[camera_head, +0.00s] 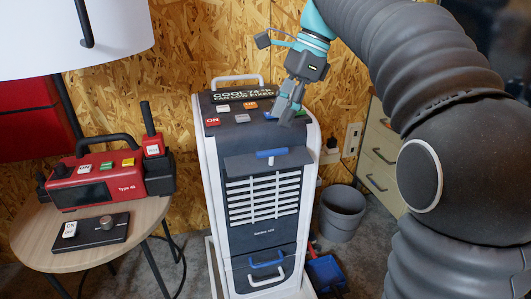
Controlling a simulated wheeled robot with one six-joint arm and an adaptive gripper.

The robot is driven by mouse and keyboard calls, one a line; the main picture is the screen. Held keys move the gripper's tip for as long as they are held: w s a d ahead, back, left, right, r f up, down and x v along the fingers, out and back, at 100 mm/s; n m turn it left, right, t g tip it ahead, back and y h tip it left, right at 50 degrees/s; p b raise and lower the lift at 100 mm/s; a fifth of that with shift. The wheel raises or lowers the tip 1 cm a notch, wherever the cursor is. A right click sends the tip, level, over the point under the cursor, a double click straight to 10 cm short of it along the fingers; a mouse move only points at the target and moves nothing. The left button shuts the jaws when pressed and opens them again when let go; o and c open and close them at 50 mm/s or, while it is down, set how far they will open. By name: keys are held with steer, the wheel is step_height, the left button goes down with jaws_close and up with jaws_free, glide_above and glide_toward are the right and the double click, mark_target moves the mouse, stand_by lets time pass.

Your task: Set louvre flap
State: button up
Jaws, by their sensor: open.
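An upright air cooler (210,190) with a dark front and white sides stands in the middle of the view. Its white slatted louvre (262,200) fills the upper front. A dark flap (240,164) with a blue handle (272,153) juts out just above the slats. My gripper (286,118) is above the right part of the cooler's top panel, pointing down, higher than the flap and behind it. It is open, and nothing shows between its fingers. It hides part of the top panel's right-hand buttons.
A round wooden table (30,235) at left holds a red radio-like device (105,178) and a dark switch box (92,232). A grey bin (342,210) and a blue item (326,272) stand right of the cooler. Drawers (378,150) are behind. A white lampshade (60,35) hangs upper left.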

mark_target(266, 151)
steer(key=b+x, duration=0.1)
steer(key=x, duration=0.9)
steer(key=shift+f+b, duration=0.15)
steer(key=shift+b, duration=0.15)
jaws_close()
